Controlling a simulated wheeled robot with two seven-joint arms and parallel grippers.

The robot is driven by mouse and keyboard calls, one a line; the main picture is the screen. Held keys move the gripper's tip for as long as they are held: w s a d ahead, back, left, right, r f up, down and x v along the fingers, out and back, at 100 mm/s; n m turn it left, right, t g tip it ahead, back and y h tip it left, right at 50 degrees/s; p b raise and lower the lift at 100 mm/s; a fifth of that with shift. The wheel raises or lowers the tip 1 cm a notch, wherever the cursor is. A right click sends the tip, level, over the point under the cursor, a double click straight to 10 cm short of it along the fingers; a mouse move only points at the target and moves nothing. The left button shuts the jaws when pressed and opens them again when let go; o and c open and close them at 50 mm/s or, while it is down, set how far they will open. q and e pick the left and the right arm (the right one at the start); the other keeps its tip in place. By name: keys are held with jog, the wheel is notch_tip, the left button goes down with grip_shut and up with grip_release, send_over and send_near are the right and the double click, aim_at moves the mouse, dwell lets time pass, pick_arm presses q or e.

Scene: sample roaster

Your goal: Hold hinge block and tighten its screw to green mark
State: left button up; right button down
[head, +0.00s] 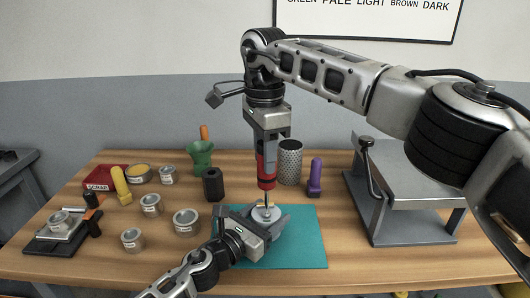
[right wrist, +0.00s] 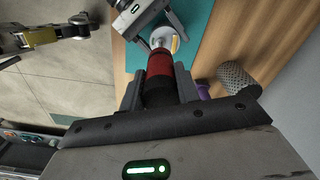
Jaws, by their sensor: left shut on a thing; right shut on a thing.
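The hinge block (head: 265,213) is a light grey piece on the teal mat (head: 300,246), partly hidden by my left gripper. My left gripper (head: 266,222) is shut on it from the front left. My right gripper (head: 267,146) points down above it, shut on a screwdriver (head: 267,172) with a red and black handle. The screwdriver stands upright, its thin tip over the middle of the block, where the screw is hidden. The right wrist view shows the red handle (right wrist: 160,66) between my fingers, leading to the block (right wrist: 164,40). I cannot make out a green mark.
Several tins (head: 187,221), a black cylinder (head: 213,184), a green cup (head: 200,158) and a red scrap tray (head: 103,180) stand left. A mesh cylinder (head: 290,161) and a purple-handled tool (head: 315,178) stand behind the mat. A grey metal stand (head: 415,200) is at the right.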

jog(key=m, duration=0.7)
jog(key=shift+w+m, duration=0.15)
jog(key=shift+m, duration=0.25)
jog(key=m, duration=1.3)
jog(key=shift+w+d+m, duration=0.15)
jog(key=shift+d+m, duration=0.05)
jog(key=shift+m, duration=0.1)
jog(key=m, duration=0.6)
jog(key=shift+d, duration=0.1)
jog(key=shift+n, duration=0.7)
jog(key=shift+r, duration=1.15)
